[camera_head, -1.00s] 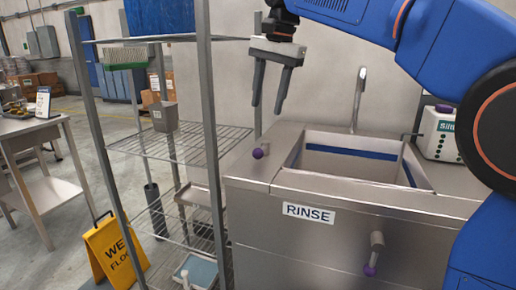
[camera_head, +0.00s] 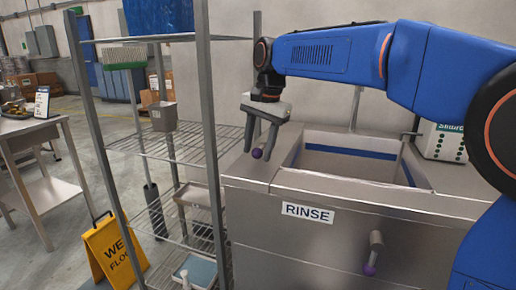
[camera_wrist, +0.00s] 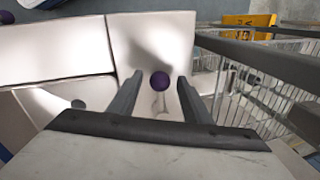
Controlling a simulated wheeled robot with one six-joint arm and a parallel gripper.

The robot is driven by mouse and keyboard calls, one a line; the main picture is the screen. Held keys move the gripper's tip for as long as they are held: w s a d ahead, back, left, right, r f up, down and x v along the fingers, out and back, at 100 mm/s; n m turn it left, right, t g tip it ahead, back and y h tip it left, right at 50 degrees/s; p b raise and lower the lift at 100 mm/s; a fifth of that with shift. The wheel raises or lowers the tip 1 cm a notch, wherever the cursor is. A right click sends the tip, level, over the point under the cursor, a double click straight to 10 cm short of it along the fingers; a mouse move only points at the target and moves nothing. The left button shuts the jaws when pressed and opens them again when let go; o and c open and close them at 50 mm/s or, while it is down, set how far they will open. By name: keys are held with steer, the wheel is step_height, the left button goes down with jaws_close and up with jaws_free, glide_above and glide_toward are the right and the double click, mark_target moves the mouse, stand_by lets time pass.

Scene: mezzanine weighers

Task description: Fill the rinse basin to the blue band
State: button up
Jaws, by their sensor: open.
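The rinse basin (camera_head: 305,186) is a steel sink with a RINSE label on its front and a blue band (camera_head: 350,153) along its inner wall. I see no water in the visible part; its bottom is hidden. A lever with a purple knob (camera_head: 257,153) stands on the deck left of the basin. A second purple-knobbed lever (camera_head: 375,250) is on the front panel. My gripper (camera_head: 261,148) is open just above the deck lever. In the wrist view the purple knob (camera_wrist: 159,81) lies between the open fingers, with no clear contact. The faucet (camera_head: 356,105) is partly hidden by my arm.
A wire shelf rack (camera_head: 211,130) stands close left of the basin, with a post near my gripper. A white box (camera_head: 440,142) stands right of the basin. A yellow wet-floor sign (camera_head: 112,252) and a steel table (camera_head: 30,130) are further left.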

steer(key=shift+f, duration=0.1)
jaws_close()
steer(key=shift+d, duration=0.1)
steer(key=n, duration=0.1)
steer(key=d+n, duration=0.1)
steer(key=shift+s+d+n+g, duration=0.15)
steer(key=shift+d+n+g, duration=0.15)
steer(key=shift+n, duration=0.1)
steer(key=d+n, duration=0.1)
steer(key=n, duration=0.1)
steer(key=shift+d+n, duration=0.3)
steer(key=shift+w+d+n+g, duration=0.3)
steer(key=shift+d+n, duration=0.3)
steer(key=shift+n, duration=0.4)
steer(key=shift+w+d+n+g, duration=0.25)
steer(key=shift+d+n, duration=0.3)
steer(key=shift+n, duration=0.45)
